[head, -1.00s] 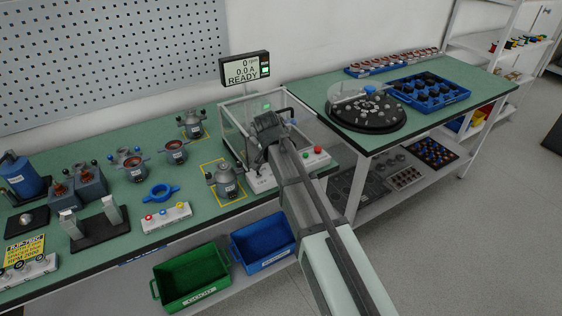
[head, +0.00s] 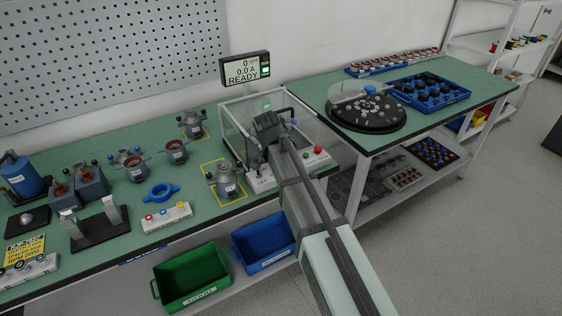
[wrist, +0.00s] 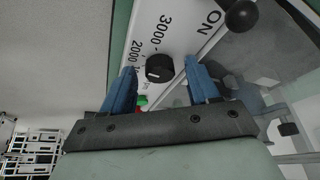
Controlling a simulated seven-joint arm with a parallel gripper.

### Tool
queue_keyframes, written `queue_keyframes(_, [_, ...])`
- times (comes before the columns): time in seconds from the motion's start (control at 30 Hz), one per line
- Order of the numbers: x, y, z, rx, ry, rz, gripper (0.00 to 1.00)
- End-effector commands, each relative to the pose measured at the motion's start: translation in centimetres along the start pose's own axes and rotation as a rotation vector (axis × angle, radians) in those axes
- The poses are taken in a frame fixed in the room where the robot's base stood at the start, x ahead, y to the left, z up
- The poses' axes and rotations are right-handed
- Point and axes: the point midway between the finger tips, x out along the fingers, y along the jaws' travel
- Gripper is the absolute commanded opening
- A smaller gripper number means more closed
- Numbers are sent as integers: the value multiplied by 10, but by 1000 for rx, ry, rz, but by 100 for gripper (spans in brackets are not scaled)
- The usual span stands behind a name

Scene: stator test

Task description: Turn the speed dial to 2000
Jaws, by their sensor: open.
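The speed dial (wrist: 158,68) is a small black knob on a white panel (wrist: 150,25) in the wrist view. The marks 3000 and 2000 are printed beside it. I cannot tell which mark its pointer faces. My gripper (wrist: 162,75) is open, with one blue finger on each side of the dial and a visible gap to it on both sides. In the head view my gripper (head: 262,150) is over the front of the test station and hides the dial. The display (head: 245,70) reads 0, 0.0 A and READY.
A black ball-ended lever (wrist: 240,16) stands near the ON mark, by a clear enclosure. Red (head: 318,149) and green buttons sit right of my gripper. A grey motor (head: 224,182) stands to the left. Green (head: 165,290) and blue bins (head: 245,262) are below the bench edge.

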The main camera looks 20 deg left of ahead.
Motion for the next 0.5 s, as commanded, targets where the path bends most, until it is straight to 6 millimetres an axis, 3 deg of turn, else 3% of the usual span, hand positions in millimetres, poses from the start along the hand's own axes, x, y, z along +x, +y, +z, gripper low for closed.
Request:
queue_keyframes(0.27, [-20, 0, 0, 0, 2, -2, 60])
queue_keyframes(0.5, [-60, 0, 0, 0, 2, -3, 60])
